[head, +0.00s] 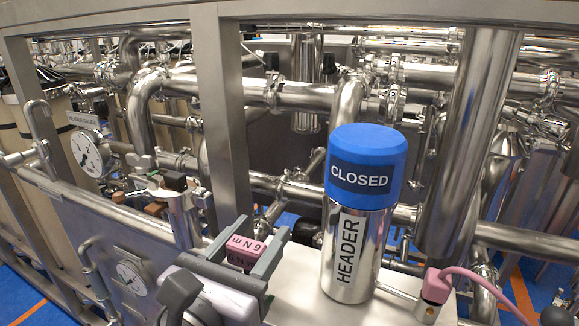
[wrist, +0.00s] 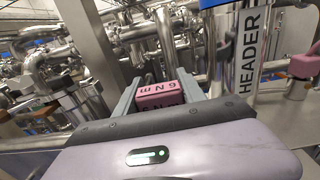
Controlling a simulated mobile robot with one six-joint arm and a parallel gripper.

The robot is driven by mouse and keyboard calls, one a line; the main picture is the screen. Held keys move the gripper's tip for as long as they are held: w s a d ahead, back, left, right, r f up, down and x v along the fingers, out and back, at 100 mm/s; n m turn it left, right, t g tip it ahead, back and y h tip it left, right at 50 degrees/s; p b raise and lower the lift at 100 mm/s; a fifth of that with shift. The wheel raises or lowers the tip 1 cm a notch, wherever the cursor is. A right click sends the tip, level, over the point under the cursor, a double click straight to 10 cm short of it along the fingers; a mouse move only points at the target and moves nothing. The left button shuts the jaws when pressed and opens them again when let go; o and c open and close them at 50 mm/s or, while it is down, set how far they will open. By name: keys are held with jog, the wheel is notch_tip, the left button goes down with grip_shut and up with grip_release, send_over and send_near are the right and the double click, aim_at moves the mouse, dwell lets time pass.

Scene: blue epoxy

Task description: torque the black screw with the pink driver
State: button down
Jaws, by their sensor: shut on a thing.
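My gripper (head: 262,230) is shut on the pink driver (head: 244,246), a pink block marked "6 N m". The driver also shows between the two grey fingers in the wrist view (wrist: 163,90). Its lower end and any bit are hidden by the gripper and the block. I cannot make out the black screw in either view. In the head view the held driver is in front of the pipework, left of the steel HEADER cylinder.
The steel HEADER cylinder (head: 346,262) with a blue CLOSED cap (head: 367,150) stands close right of my gripper. A pink fitting (head: 437,286) with a pink hose is further right. A gauge (head: 86,153) and dense pipes (head: 300,95) lie left and behind.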

jog(key=shift+n+y, duration=0.4)
jog(key=shift+y, duration=0.2)
jog(key=shift+a, duration=0.1)
jog(key=shift+r+p, duration=0.15)
jog(key=shift+p, duration=0.2)
notch_tip(320, 180, up, 8)
jog(key=p, duration=0.7)
jog(key=shift+f, duration=0.2)
jog(key=shift+w+a, duration=0.1)
dwell(0.3)
